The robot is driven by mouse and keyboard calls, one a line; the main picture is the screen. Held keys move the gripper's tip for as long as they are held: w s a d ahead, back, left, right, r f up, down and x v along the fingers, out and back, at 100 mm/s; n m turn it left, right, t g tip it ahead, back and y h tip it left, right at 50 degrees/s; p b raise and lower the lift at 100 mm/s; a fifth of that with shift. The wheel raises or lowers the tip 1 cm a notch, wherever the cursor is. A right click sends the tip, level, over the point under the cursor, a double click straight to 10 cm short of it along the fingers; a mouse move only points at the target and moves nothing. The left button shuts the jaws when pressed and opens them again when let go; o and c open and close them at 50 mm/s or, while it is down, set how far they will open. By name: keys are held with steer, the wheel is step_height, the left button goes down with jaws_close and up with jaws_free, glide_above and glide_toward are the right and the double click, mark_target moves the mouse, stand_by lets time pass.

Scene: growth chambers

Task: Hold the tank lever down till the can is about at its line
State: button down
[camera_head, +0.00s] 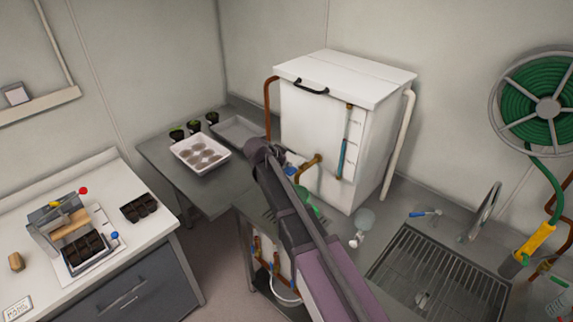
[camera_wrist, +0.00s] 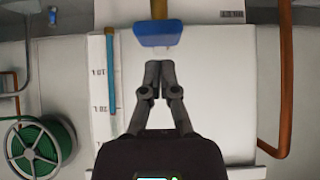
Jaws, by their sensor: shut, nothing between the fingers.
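The white tank (camera_head: 315,125) stands on the grey bench, with a brass tap (camera_head: 309,165) low on its front. The blue lever (camera_wrist: 167,32) shows at the top of the wrist view; in the head view only a bit of blue shows beside my arm. My gripper (camera_wrist: 160,68) is shut and empty, its fingertips just below the lever in the wrist picture; I cannot tell whether they touch it. A green can (camera_head: 308,200) is under the tap, mostly hidden behind my arm. Its line and water level are not visible.
A sight tube (camera_head: 343,158) with blue in its lower part runs down the tank front beside scale marks. A white seedling tray (camera_head: 200,154) stands left.

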steer(key=shift+f+b, duration=0.45)
steer(key=shift+f, duration=0.25)
